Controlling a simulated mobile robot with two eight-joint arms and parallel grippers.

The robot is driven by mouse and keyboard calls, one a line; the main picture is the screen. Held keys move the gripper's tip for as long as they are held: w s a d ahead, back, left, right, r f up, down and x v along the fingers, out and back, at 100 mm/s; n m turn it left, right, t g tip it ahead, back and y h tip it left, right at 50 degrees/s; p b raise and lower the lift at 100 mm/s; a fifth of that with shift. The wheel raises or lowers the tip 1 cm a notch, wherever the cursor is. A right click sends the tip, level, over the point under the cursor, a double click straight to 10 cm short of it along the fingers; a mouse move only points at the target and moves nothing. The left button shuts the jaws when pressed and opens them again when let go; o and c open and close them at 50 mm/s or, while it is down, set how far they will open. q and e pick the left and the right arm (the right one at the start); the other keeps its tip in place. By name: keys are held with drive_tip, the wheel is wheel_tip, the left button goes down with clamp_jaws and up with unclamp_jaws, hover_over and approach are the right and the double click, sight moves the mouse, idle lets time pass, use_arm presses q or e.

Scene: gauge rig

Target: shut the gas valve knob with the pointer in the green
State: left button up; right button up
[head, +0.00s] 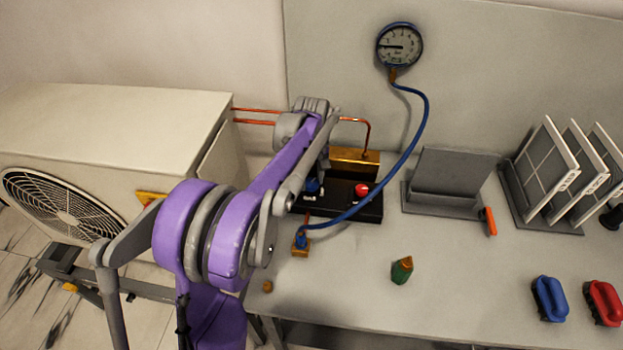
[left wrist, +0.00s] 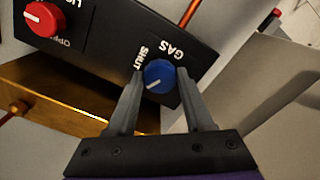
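The blue gas knob (left wrist: 159,76) sits on a black valve block (left wrist: 110,45) beside the words GAS and SHUT. Its white line points to the lower left in the left wrist view. My left gripper (left wrist: 160,80) is open, with one finger on each side of the knob; I cannot tell whether they touch it. In the head view my arm hides most of the gripper, and a bit of the blue knob (head: 313,186) shows. The round gauge (head: 400,45) on the back panel has its pointer toward the left; no green band is readable. My right gripper is out of view.
A red knob (left wrist: 43,19) is on the same block. A blue hose (head: 425,110) runs from the gauge to a brass fitting (head: 301,245) in front. A green-bodied part (head: 402,270), grey holder (head: 450,180) and two brushes (head: 550,298) are on the bench.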

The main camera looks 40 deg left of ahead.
use_arm(q)
clamp_jaws()
drive_tip(key=shift+m, duration=0.3)
drive_tip(key=m, duration=1.1)
drive_tip(key=shift+a, duration=0.1)
drive_tip(key=shift+m, duration=0.5)
drive_tip(key=o, duration=0.7)
unclamp_jaws()
